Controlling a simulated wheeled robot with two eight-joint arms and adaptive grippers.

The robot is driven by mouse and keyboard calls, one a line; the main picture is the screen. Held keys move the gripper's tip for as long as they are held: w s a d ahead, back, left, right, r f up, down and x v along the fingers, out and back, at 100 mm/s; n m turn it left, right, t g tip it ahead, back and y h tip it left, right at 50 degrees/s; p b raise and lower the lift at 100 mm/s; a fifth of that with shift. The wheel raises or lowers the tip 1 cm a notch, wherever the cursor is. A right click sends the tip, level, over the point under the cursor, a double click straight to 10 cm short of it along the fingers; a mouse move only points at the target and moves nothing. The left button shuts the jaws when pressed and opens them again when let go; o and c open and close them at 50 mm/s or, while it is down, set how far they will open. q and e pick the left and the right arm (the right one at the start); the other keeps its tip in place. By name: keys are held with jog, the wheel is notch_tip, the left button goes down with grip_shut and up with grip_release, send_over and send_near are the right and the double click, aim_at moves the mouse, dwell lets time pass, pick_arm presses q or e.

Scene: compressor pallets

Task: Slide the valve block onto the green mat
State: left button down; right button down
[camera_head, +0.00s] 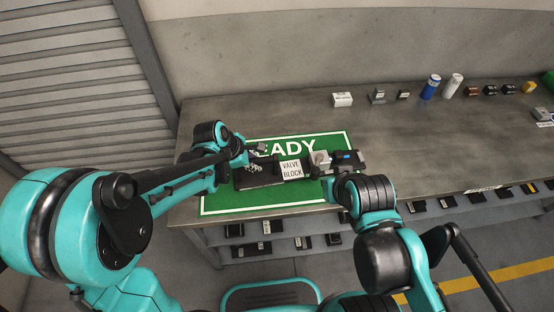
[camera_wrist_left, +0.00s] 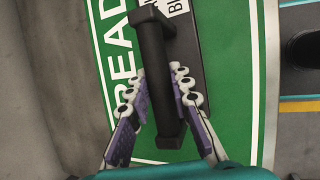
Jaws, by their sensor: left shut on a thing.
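The valve block (camera_head: 262,179) is a dark block with a white "VALVE BLOCK" label, lying on the green mat (camera_head: 232,204) near its middle. In the left wrist view a black bar handle (camera_wrist_left: 155,50) stands along the block (camera_wrist_left: 190,50), over the mat (camera_wrist_left: 236,90). My left gripper (camera_head: 254,164) is at the block's left part; its purple-padded fingers (camera_wrist_left: 158,78) are shut on the handle, one on each side. My right gripper (camera_head: 322,163) is beside the block's right end, over the mat. Whether it touches the block or is open is unclear.
The mat lies at the left end of a grey bench (camera_head: 420,140). A white box (camera_head: 342,99), a blue can (camera_head: 431,87), a white can (camera_head: 452,85) and several small parts stand along the back. A lower shelf (camera_head: 268,246) holds dark parts. The bench's middle is clear.

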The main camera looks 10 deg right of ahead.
pick_arm(q)
jog(key=shift+a+f, duration=0.2)
jog(key=shift+a, duration=3.25)
jog(key=c, duration=1.3)
grip_release()
jog(key=shift+w, duration=0.1)
jog(key=shift+r, duration=0.1)
jog(key=v, duration=1.2)
